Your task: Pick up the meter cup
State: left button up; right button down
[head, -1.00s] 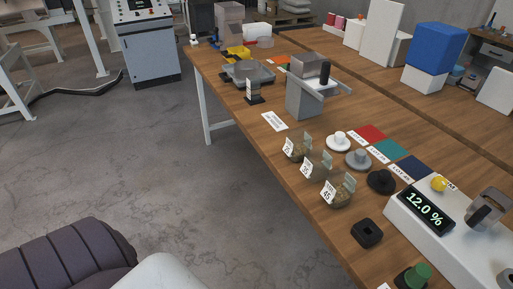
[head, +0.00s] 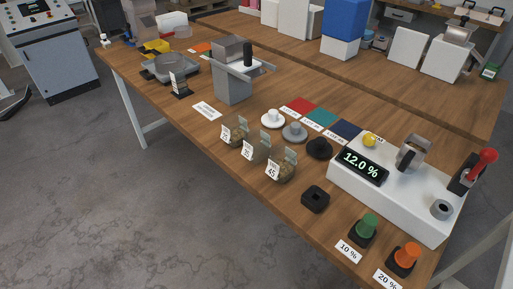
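A white meter (head: 385,195) with a display reading 12.0 % stands at the right end of the wooden table. A small grey open-topped cylinder (head: 441,209) sits at its front right corner. A metallic cup-like piece (head: 411,152) with a dark opening stands at its back. I cannot tell for sure which of these is the meter cup. Neither of my grippers is in view.
In front of the meter are a black square block (head: 315,198), a green knob piece (head: 365,227) and an orange one (head: 404,257). Several labelled sample containers (head: 282,170) stand left of it. A red-handled part (head: 480,168) rises at its right. Open floor lies left.

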aim_at(415, 149)
jog(key=l+z, duration=0.1)
jog(key=z, duration=0.7)
